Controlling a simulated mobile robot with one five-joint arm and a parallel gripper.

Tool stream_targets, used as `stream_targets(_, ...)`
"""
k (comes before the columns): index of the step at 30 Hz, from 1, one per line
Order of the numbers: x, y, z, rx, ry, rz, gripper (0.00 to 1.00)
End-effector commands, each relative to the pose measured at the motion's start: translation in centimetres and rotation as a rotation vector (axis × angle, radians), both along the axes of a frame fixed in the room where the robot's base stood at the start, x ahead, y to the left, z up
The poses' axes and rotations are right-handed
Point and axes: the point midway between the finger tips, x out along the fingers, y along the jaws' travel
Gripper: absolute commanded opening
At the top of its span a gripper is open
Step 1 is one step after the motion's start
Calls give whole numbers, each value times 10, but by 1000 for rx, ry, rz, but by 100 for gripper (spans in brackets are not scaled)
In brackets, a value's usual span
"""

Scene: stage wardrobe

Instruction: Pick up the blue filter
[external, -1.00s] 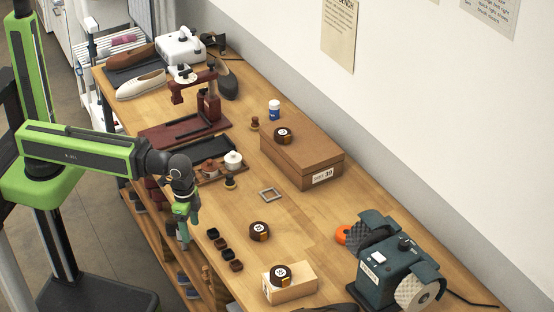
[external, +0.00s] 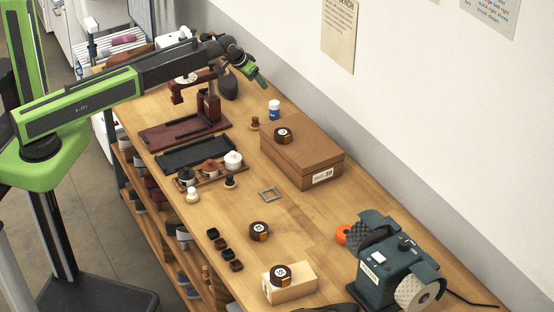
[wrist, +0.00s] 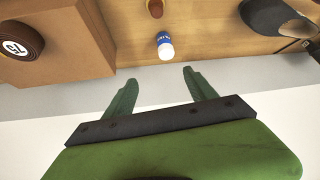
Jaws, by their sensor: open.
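I see nothing that is clearly a blue filter. The nearest match is a small blue-and-white container (external: 274,112) standing on the bench at the wall side, beside the brown box. In the wrist view the container (wrist: 165,47) lies beyond my fingertips, roughly in line with the gap between them, and nothing hides it. My gripper (external: 262,82) is up by the wall behind the container, apart from it. In the wrist view my gripper (wrist: 158,78) is open with nothing between its fingers.
The brown box (external: 295,167) carries a dark roll (external: 282,135). A small brown knob-like piece (external: 255,123) stands left of the container. A dark red press (external: 208,105) stands further left. The white wall (external: 420,130) bounds the bench. Bench around the grey square frame (external: 264,190) is mostly clear.

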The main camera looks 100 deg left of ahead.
Motion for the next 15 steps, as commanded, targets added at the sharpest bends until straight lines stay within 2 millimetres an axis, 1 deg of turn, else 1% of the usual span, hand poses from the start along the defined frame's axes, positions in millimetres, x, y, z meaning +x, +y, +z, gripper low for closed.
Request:
stream_targets(1,-9,7,2,-1,-1,12,65)
stream_targets(3,-13,9,1,-1,0,17,65)
stream_targets(5,-13,9,0,-1,0,17,65)
stream_targets(8,-10,12,-8,-1,1,17,65)
stream_targets(11,-5,19,-24,-1,1,16,65)
stream_targets(15,6,34,-55,-1,0,15,65)
